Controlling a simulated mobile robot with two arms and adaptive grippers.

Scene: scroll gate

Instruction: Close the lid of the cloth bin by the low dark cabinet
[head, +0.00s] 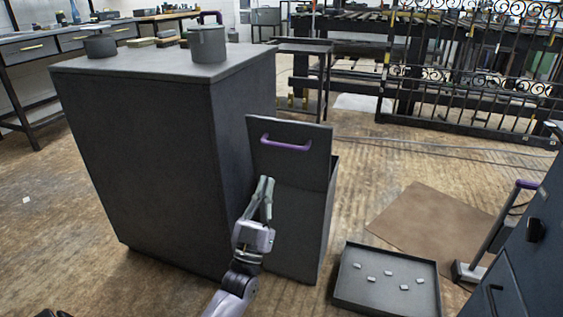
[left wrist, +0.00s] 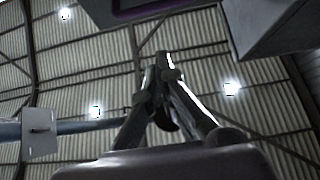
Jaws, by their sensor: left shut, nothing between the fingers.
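The cloth bin (head: 290,235) is a narrow dark grey box beside the large dark cabinet (head: 150,150). Its lid (head: 291,165) stands up, open, with a purple bar handle (head: 286,143) near the top of the face towards me. My left gripper (head: 268,184) is shut and empty, fingers pointing up, in front of the bin and below and left of the handle. I cannot tell if it touches the bin. In the left wrist view the closed fingers (left wrist: 163,62) point up at the roof, and a dark panel edge with a purple strip shows above. My right gripper is not in view.
Grey pots (head: 207,43) stand on the cabinet top. A shallow tray (head: 345,285) with several small pale pieces lies right of the bin, before a brown mat (head: 432,222). A dark drawer unit (head: 525,250) stands at the right edge.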

